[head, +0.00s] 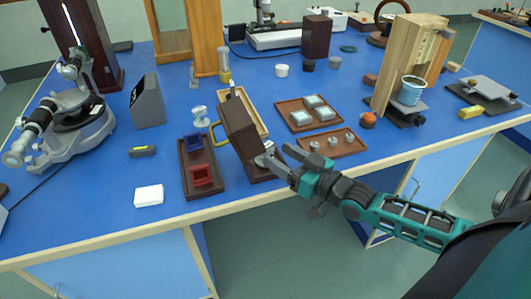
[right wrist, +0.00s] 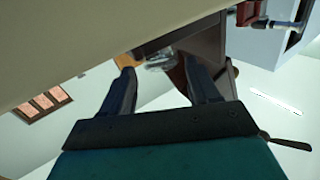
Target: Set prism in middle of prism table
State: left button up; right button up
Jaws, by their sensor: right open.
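The spectrometer (head: 70,130) stands at the left of the blue bench. Its round prism table (head: 92,108) is near its middle; I see no prism clearly on it. A brown wooden box (head: 240,132) with its lid raised stands near the bench's front edge. My right gripper (head: 277,155) is open at the box's right front. In the right wrist view, a clear glassy piece (right wrist: 160,60), perhaps the prism, shows beyond and between the open fingertips (right wrist: 160,78), beside a dark brown wall. I cannot tell how it sits. My left gripper is not in view.
A dark tray with red and blue frames (head: 184,186) lies left of the box; a white block (head: 149,195) is further left. Two brown trays (head: 331,155) with small blocks and weights lie to the right.

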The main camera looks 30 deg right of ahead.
aim_at(274, 150)
jog(key=shift+x, duration=1.95)
jog(key=shift+r, duration=0.15)
jog(key=shift+r, duration=0.1)
jog(key=c, duration=0.9)
